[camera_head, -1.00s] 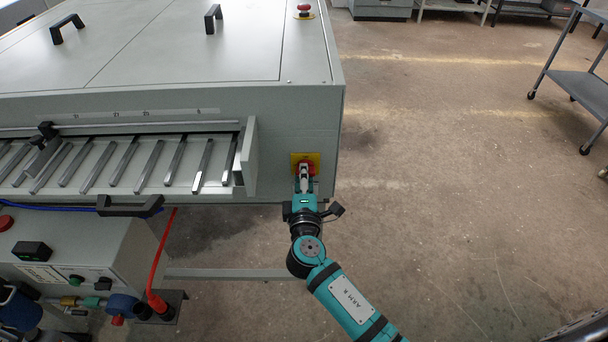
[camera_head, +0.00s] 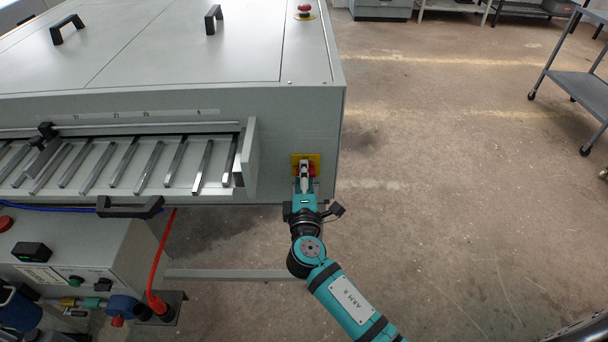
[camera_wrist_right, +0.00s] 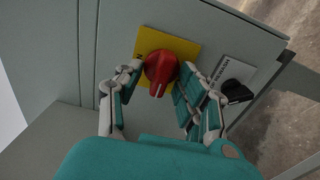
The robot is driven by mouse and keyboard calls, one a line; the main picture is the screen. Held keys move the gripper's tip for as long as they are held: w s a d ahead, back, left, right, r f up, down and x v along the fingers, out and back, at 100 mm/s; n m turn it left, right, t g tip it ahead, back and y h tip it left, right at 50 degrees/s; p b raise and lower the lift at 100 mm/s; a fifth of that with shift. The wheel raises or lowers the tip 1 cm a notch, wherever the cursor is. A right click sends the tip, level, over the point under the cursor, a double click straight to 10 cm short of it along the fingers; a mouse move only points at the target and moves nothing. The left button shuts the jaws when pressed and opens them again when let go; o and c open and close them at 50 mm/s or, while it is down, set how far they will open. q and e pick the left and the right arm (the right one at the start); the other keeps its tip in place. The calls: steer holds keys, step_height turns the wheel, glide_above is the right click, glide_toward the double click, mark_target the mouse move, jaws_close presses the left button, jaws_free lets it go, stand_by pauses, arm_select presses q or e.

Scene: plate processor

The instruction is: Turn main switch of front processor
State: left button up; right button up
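The main switch, a red rotary knob (camera_wrist_right: 160,68) on a yellow plate (camera_wrist_right: 190,48), is on the front face of the processor (camera_head: 300,115) near its right corner. It also shows in the head view on its yellow plate (camera_head: 315,157), partly covered by my right gripper (camera_head: 304,168). In the right wrist view my right gripper (camera_wrist_right: 161,78) is open, with one finger on each side of the knob. The fingertips are close to the knob's sides; contact is not clear. The knob's white mark points down in that view. My left gripper is not in view.
A small black switch (camera_wrist_right: 236,91) on a white label is close to the right finger. A tray panel (camera_head: 249,152) juts out left of the main switch. A red emergency stop (camera_head: 304,8) is on top. The floor to the right is free up to a cart (camera_head: 580,88).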

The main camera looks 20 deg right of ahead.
steer(key=shift+s+f, duration=0.1)
steer(key=v, duration=1.2)
steer(key=s+d+f+m+g+y, duration=0.1)
steer(key=s+f+g, duration=0.2)
steer(key=f, duration=0.8)
steer(key=s+f+m+g+y, duration=0.1)
steer(key=s+f+g, duration=0.2)
steer(key=f, duration=0.8)
steer(key=s+d+f+g+y, duration=0.1)
steer(key=s+f+g+y, duration=0.2)
steer(key=f, duration=0.8)
steer(key=s+d+f+m+g, duration=0.2)
steer(key=s+f, duration=0.4)
steer(key=s, duration=0.4)
steer(key=s+d+f+m+g, duration=0.3)
steer(key=s+f+m, duration=0.2)
steer(key=s, duration=0.5)
steer(key=s+d+f+m+g+p, duration=0.1)
steer(key=s+d+f+m+g, duration=0.1)
steer(key=s+f, duration=0.5)
steer(key=s+d+m, duration=0.1)
steer(key=s, duration=0.2)
steer(key=shift+s+f+m, duration=0.3)
steer(key=shift+s, duration=0.1)
steer(key=shift+s, duration=0.1)
